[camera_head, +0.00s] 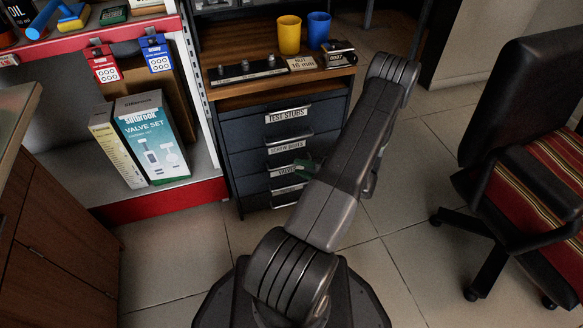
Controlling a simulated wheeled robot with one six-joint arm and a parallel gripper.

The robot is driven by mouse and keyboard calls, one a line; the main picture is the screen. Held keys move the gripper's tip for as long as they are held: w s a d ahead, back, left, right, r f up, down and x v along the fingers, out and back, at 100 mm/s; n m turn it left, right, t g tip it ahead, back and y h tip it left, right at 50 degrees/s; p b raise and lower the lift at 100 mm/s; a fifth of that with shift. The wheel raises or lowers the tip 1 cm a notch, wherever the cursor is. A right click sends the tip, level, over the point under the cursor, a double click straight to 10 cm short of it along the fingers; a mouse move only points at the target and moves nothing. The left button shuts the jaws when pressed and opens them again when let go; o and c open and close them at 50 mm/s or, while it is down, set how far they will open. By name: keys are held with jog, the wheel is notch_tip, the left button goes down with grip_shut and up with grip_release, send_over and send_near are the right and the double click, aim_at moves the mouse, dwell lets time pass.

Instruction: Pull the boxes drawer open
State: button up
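A dark drawer cabinet (232,150) stands under a wooden top, with a stack of labelled drawers and light metal handles. The top drawer reads "TEST STUBS" (287,114). The drawer below it has a label that seems to read "SCREW BOXES" (286,146), and looks closed. A lower label begins with "VALVE" (287,171). My arm crosses in front of the cabinet's right side. My gripper is mostly hidden behind the arm, around the lower drawers. A small dark green piece shows by the "VALVE" label; I cannot tell whether it belongs to my gripper.
A yellow cup (289,35) and a blue cup (318,30) stand on the cabinet top. A red-edged shelf with a valve set box (152,140) is at left, beyond a brown cabinet (60,225). An office chair (525,150) is at right. Tiled floor (405,215) lies between.

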aim_at(292, 165)
jog(key=shift+b+x, duration=0.4)
jog(key=shift+x, duration=1.75)
jog(key=shift+c, duration=0.4)
grip_shut()
